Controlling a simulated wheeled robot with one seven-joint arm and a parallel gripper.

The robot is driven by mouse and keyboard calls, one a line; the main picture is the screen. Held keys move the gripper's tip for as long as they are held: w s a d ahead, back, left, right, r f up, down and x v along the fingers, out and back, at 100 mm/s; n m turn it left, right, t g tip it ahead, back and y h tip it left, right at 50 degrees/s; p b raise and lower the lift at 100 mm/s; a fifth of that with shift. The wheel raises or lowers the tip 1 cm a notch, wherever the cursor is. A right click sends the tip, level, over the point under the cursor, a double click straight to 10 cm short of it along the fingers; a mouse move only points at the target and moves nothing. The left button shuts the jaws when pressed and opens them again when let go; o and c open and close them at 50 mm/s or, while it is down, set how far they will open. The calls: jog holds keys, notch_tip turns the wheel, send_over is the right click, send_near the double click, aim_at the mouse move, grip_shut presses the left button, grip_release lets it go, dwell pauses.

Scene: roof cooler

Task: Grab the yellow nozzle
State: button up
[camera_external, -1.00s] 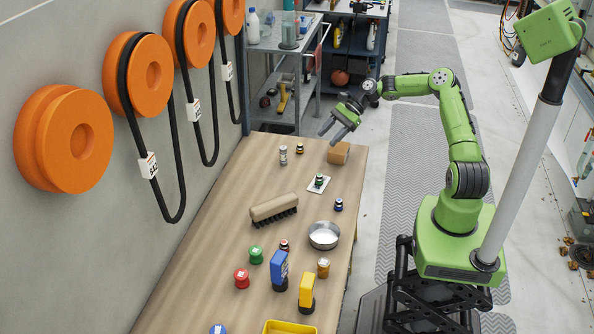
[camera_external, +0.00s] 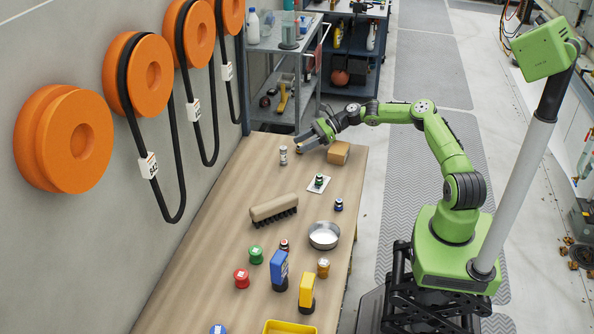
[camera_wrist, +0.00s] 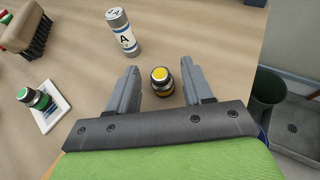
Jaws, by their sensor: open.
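The yellow nozzle (camera_wrist: 162,80) is a small dark cylinder with a yellow top, standing upright on the wooden table. In the wrist view it sits between the two grey fingers of my gripper (camera_wrist: 160,83), with a gap on each side. In the external view my gripper (camera_external: 309,139) is over the far end of the table and largely hides the nozzle. The gripper is open and holds nothing.
A silver cylinder marked A (camera_wrist: 123,33) stands close by, beyond the left finger. A cardboard box (camera_external: 339,152) is right of the gripper. A green-topped nozzle (camera_external: 319,180) stands on a white card. A brush (camera_external: 273,208) and metal bowl (camera_external: 323,236) lie nearer.

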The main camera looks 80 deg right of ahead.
jog(key=shift+x, duration=0.85)
jog(key=shift+d, duration=0.1)
jog(key=shift+s, duration=0.1)
jog(key=shift+c, duration=0.3)
